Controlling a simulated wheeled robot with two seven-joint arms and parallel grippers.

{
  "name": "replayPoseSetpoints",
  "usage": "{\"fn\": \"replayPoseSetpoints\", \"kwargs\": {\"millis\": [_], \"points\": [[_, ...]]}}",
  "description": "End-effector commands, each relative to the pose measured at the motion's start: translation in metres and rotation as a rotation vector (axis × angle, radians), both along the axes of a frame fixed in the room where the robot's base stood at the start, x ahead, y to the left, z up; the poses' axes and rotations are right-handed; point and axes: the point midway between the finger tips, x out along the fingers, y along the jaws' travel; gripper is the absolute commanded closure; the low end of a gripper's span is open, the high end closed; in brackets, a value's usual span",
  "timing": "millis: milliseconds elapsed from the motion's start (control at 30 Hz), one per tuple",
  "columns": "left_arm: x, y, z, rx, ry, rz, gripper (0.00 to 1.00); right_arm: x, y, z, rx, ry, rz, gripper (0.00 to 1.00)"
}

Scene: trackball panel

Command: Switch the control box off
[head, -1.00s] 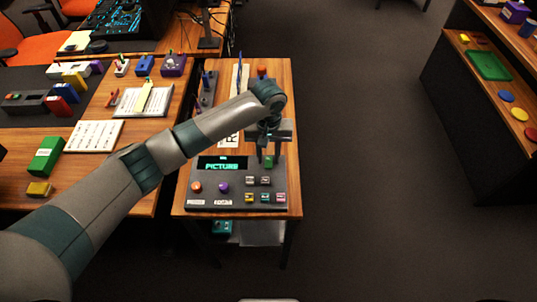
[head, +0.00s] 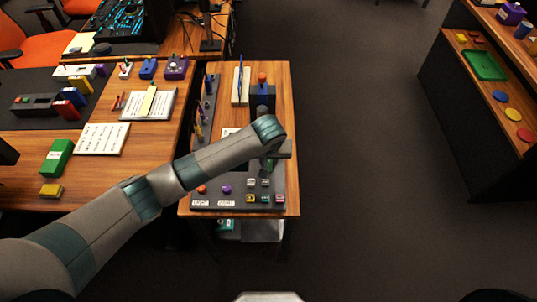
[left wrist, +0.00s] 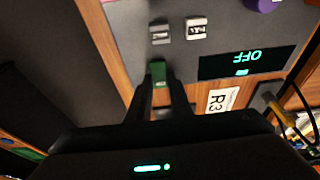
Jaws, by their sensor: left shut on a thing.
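The control box (head: 238,203) is a dark grey sloped panel at the near end of the narrow wooden table. It carries several small square buttons, an orange knob (head: 202,189) and a purple knob (head: 226,189). In the left wrist view its display (left wrist: 248,62) reads OFF, upside down. My left gripper (left wrist: 160,84) is shut on the green switch (left wrist: 158,71) at the box's edge, and the fingers hide part of it. In the head view my left arm covers the display and most of the switch. My right gripper is not in view.
Behind the box stand a blue device with a red top (head: 262,79) and a white board with a blue stick (head: 240,86). A label marked R3 (left wrist: 221,99) lies near the box. A desk with several small boxes is at left.

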Motion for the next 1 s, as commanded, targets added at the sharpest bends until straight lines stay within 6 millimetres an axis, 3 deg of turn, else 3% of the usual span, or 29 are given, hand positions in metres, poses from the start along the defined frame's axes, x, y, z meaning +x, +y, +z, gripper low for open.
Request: {"fn": "replayPoseSetpoints", "kwargs": {"millis": [367,400,467,1000], "points": [[0.000,0.000,0.000,0.000,-0.016,-0.001,1.00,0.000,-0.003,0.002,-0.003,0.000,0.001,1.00],[0.000,0.000,0.000,0.000,-0.016,-0.001,0.72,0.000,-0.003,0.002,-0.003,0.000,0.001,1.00],[0.000,0.000,0.000,0.000,-0.016,-0.001,0.62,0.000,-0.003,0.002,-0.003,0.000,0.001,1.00],[-0.003,-0.001,0.010,-0.002,-0.016,-0.001,0.62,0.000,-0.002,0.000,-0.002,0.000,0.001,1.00]]}}
